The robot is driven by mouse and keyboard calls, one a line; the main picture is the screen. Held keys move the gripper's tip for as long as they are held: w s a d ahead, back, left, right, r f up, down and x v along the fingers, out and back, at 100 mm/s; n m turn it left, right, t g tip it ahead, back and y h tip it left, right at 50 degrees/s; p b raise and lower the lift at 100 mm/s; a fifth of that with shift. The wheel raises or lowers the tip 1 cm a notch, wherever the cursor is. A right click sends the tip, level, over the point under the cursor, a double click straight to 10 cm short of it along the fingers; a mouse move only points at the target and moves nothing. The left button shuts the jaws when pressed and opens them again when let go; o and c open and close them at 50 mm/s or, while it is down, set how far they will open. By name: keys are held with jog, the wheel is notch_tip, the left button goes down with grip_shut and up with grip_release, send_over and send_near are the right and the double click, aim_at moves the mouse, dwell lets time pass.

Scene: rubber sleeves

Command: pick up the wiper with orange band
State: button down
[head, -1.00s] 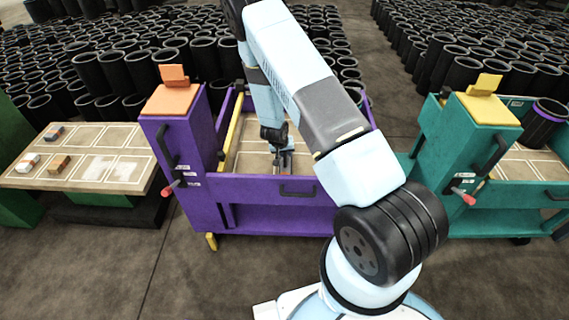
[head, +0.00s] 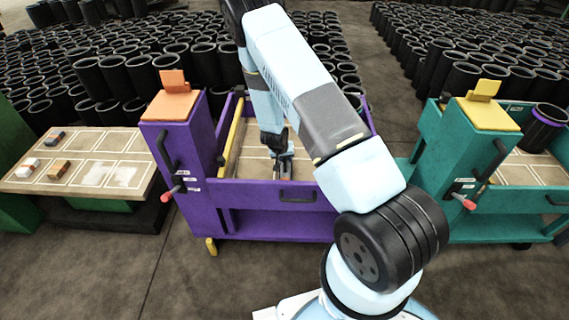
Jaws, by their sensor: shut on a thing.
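My gripper (head: 284,170) is low inside the purple cart (head: 262,194), close above or at its tan panelled floor. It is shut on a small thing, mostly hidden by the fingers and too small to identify. I cannot make out an orange band on it. On the tan table at the left lie small blocks: a dark one with an orange-brown end (head: 54,138), a pale one with an orange-brown part (head: 27,166) and an orange-brown one with a dark end (head: 58,169). I cannot tell which, if any, is the wiper with orange band.
The purple cart has an orange-topped post (head: 171,106) at its left and raised walls around my gripper. A teal cart (head: 470,226) with a yellow top stands at the right, holding a black sleeve with a purple band (head: 541,128). Many black sleeves fill the floor behind.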

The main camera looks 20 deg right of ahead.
notch_tip(320, 180, up, 10)
jog(key=shift+f, duration=0.1)
dwell(0.4)
jog(key=c, duration=1.6)
grip_release()
grip_shut()
